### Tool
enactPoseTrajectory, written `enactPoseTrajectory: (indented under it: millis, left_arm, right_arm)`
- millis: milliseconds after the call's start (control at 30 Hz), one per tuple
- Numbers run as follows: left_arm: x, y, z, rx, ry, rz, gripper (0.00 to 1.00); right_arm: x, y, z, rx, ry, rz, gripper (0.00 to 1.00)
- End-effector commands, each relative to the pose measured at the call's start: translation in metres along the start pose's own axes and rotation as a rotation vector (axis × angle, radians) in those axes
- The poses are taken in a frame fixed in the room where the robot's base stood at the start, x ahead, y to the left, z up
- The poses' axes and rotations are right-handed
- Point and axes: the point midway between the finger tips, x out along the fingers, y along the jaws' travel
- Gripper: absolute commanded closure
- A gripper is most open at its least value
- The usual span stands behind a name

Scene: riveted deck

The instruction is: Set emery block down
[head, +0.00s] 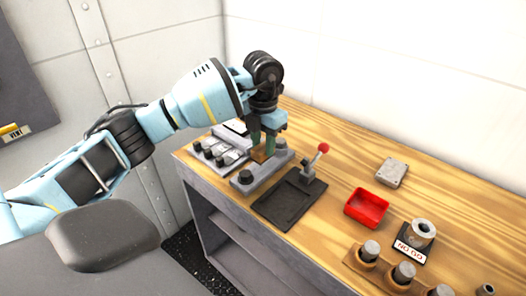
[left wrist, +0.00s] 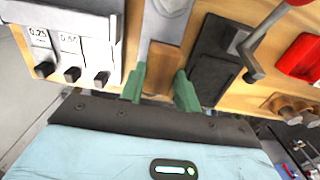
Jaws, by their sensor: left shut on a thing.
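The emery block, a small brown block (head: 260,155), is between the green fingers of my left gripper (head: 262,146). It also shows in the left wrist view (left wrist: 162,67), with a green finger on each side. My right gripper is not in view.
A gauge rack (head: 217,151) stands left of the fixture. A black plate (head: 285,203) with a red-knobbed lever (head: 323,148) is close on the right. A red bin (head: 366,208), grey plate (head: 391,172), metal ring (head: 421,232) and several capped cylinders stand farther right. Bare wood lies behind the lever.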

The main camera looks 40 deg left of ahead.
Motion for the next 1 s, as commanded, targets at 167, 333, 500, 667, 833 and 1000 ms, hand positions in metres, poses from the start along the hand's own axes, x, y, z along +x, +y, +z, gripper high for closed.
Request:
enactPoseTrajectory:
  millis: [167,333,500,667,833,1000]
  left_arm:
    - [0.0,0.002,0.003,-0.001,-0.001,0.0,0.91]
    - [0.018,0.004,0.004,0.0,0.002,0.0,0.91]
    - [0.035,0.004,0.005,0.001,-0.001,0.0,0.91]
    - [0.035,0.004,0.005,0.001,-0.002,0.0,0.91]
    - [0.038,0.004,0.005,0.0,-0.001,0.0,0.91]
    - [0.039,0.004,0.005,0.0,-0.001,0.0,0.54]
  right_arm:
    - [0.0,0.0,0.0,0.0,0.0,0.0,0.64]
    - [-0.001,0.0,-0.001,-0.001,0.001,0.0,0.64]
    - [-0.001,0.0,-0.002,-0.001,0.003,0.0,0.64]
    - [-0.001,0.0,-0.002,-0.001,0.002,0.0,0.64]
    - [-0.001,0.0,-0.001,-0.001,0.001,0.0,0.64]
    - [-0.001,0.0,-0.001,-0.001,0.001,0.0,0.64]
